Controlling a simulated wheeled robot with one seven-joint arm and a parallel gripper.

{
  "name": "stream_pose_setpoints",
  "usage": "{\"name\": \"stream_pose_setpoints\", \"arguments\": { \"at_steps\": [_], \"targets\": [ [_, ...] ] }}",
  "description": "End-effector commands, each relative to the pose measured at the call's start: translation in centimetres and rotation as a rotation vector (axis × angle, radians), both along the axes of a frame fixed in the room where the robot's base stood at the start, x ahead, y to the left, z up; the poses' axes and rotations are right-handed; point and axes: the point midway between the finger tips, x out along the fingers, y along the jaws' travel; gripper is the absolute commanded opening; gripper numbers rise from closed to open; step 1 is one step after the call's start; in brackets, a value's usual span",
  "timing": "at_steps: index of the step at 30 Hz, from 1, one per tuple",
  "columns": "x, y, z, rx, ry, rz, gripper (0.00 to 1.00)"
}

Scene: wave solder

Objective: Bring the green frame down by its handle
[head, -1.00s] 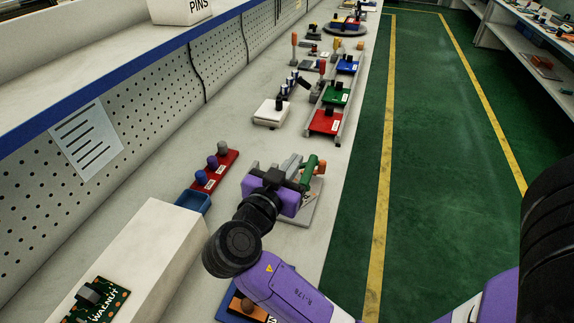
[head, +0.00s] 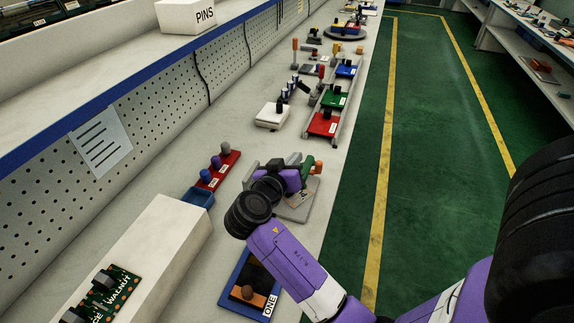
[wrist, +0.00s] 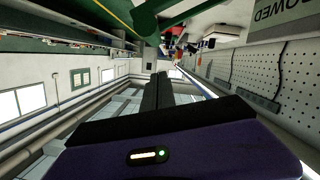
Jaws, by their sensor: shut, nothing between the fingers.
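The green frame (head: 306,165) is partly hidden behind my purple gripper body in the head view, with an orange part beside it. It stands over a grey base plate (head: 298,212). In the wrist view a dark green bar (wrist: 146,22) shows beyond my fingertips, apart from them. My gripper (wrist: 158,77) is shut and empty, its two dark fingers together. In the head view my fingertips are hidden, and I cannot tell which part is the handle.
A white box (head: 150,245) and a blue tray marked ONE (head: 232,296) are nearer. Red, green and blue plates sit on a rail (head: 334,133) farther back. The green aisle floor is clear.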

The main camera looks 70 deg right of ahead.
Motion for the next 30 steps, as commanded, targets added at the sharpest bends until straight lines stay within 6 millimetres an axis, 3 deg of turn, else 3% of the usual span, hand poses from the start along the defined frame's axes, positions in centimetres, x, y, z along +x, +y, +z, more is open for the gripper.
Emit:
{"name": "stream_pose_setpoints", "arguments": {
  "at_steps": [2,6,12,30],
  "targets": [
    [-0.1,-1.5,-0.2,0.002,0.001,-0.003,0.0],
    [-0.8,-1.1,-2.4,0.001,0.004,0.001,0.0],
    [-1.2,-1.2,-3.8,0.001,0.0,0.0,0.0],
    [-1.7,-1.1,-4.7,0.002,-0.026,0.001,0.0]
  ]
}}
